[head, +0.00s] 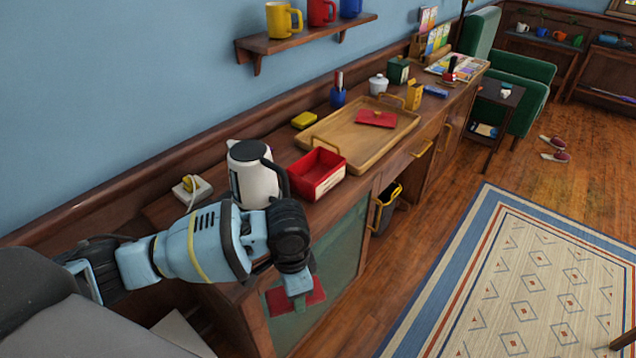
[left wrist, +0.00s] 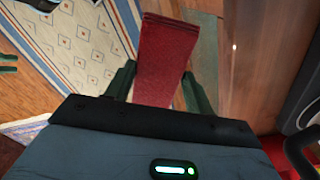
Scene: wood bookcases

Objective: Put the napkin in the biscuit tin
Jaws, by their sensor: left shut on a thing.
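My left gripper (head: 298,300) is shut on a dark red, flat folded cloth, the napkin (head: 314,294), in front of the cabinet's front edge and below the counter top. In the left wrist view the napkin (left wrist: 168,55) sticks out between the two green fingers of the gripper (left wrist: 159,74). A red open-topped box with a pale label, which looks like the biscuit tin (head: 318,188), stands on the counter, above and right of the gripper. Its visible inside looks empty. My right gripper is not in view.
A white kettle (head: 250,178) with a dark handle stands left of the tin, close to my left arm. A wooden tray (head: 345,133) bearing another red folded item (head: 376,118) lies behind the tin. A yellow block (head: 304,120) lies near the wall. A dark bin (head: 385,210) sits below.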

